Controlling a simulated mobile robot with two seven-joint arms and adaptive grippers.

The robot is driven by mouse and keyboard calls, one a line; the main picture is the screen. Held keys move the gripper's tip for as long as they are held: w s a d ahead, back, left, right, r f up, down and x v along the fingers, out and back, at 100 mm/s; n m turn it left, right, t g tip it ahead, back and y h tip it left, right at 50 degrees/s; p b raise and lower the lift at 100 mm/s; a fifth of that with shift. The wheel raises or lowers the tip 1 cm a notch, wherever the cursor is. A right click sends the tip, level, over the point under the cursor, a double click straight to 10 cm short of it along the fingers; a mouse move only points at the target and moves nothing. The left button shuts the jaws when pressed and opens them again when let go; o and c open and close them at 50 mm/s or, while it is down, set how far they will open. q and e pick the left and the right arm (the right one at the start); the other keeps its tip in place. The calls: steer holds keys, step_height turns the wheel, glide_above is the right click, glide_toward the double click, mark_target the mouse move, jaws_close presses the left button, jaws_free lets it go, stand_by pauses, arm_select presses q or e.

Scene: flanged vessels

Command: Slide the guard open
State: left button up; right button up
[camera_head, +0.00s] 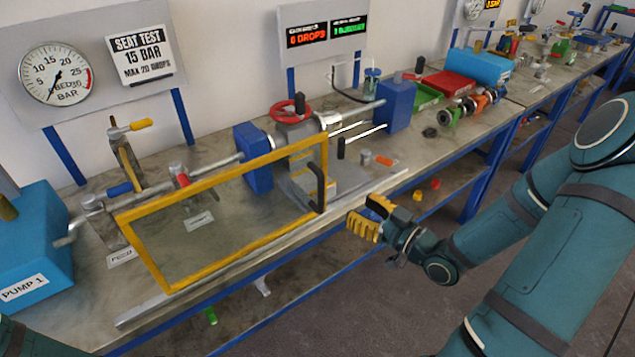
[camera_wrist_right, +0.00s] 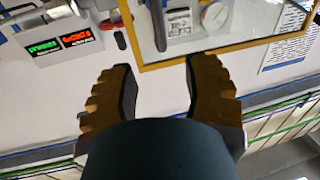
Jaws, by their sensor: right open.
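The guard is a yellow rectangular frame with a clear pane (camera_head: 228,258). It stands upright along the front of the bench, and its frame also shows in the right wrist view (camera_wrist_right: 225,47). A black bar handle (camera_head: 316,187) is near the guard's right upright; a dark bar in the wrist view (camera_wrist_right: 158,25) looks like it. My right gripper (camera_head: 362,217) is just right of and in front of the guard's right end, apart from the handle. Its yellow fingers are spread and empty in the wrist view (camera_wrist_right: 158,85). My left gripper is out of view.
A pale rail (camera_head: 370,190) runs along the bench's front edge. Behind the guard are a valve with a red handwheel (camera_head: 290,110), blue blocks (camera_head: 254,160) and pipes. A blue pump (camera_head: 35,245) stands left. A lower shelf holds small coloured parts.

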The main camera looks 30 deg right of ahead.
mark_target(321, 184)
steer(key=b+x, duration=0.1)
steer(key=x, duration=1.1)
steer(key=shift+w, duration=0.15)
jaws_close()
